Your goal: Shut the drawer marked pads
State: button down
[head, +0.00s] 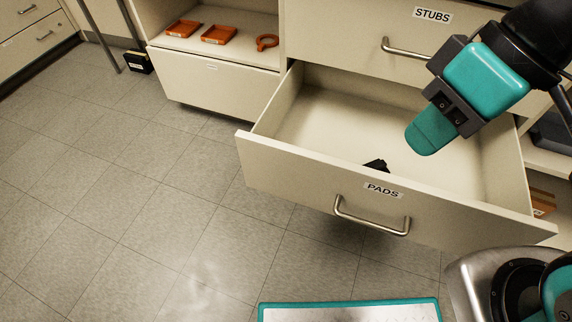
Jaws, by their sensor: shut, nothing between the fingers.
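The drawer marked PADS (290,188) is pulled well out of the cream cabinet, its front facing me, with a metal bar handle (370,222) below the label. A small black object (376,166) lies inside it, close behind the front panel, partly hidden by it. My gripper (425,140) is teal with a black mount. Its fingers are shut and empty, and they appear over the drawer's interior, behind the front panel in the picture. I cannot tell how high above the drawer floor they are.
Above is the drawer marked STUBS (350,30), which looks closed, with its own handle (407,50). Left of it, an open shelf (205,50) holds orange trays (219,35) and an orange ring-shaped item (267,42). The tiled floor (130,200) at the left is clear.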

aim_at(310, 145)
jog(key=u, duration=1.9)
jog(key=k, duration=0.55)
jog(key=z, duration=1.4)
